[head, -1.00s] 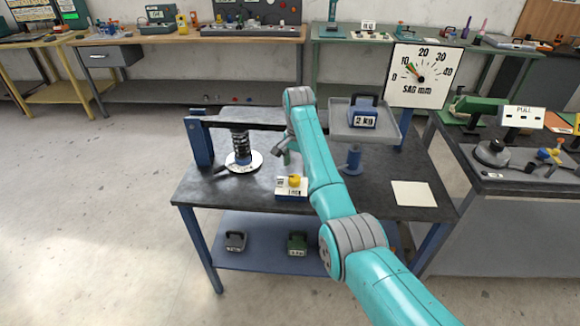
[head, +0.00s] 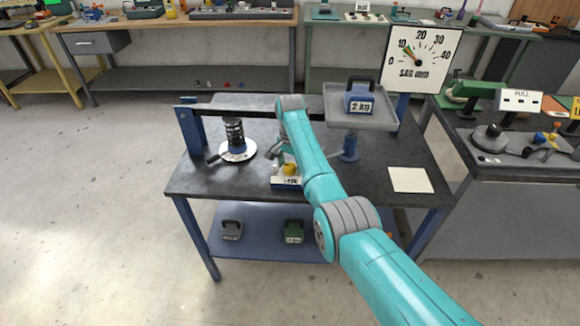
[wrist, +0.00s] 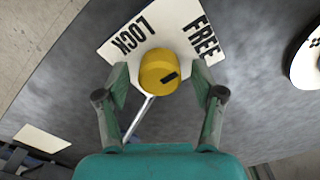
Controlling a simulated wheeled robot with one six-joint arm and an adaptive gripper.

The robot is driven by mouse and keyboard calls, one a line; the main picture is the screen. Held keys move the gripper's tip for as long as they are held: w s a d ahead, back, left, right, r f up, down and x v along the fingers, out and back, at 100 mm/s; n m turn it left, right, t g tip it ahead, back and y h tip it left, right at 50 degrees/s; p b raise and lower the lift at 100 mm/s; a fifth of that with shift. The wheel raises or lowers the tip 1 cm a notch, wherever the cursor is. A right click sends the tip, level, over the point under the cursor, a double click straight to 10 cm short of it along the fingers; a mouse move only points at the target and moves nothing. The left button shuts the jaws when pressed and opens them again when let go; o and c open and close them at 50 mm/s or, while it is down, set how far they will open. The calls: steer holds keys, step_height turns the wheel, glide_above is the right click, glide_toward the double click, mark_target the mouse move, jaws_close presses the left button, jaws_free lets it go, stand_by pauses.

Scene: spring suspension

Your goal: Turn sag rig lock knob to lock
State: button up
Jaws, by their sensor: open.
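The yellow lock knob (wrist: 158,72) sits on a white plate (wrist: 190,38) marked LOCK and FREE. A black mark on the knob lies towards its lower right in the wrist view. My gripper (wrist: 160,88) is open, with one finger on each side of the knob; I cannot tell whether either finger touches it. In the head view the knob (head: 291,169) shows at the front of the dark bench, partly hidden by my arm. My gripper (head: 280,160) is over it.
The spring (head: 235,135) stands left of my arm under the rig's beam. A blue 2 KG weight (head: 360,98) sits on the tray (head: 372,121) at right. The sag dial (head: 420,58) stands behind. A blank card (head: 411,180) lies on the bench.

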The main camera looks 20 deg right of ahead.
steer(key=shift+f, duration=0.25)
steer(key=c, duration=1.1)
steer(key=shift+c, duration=0.2)
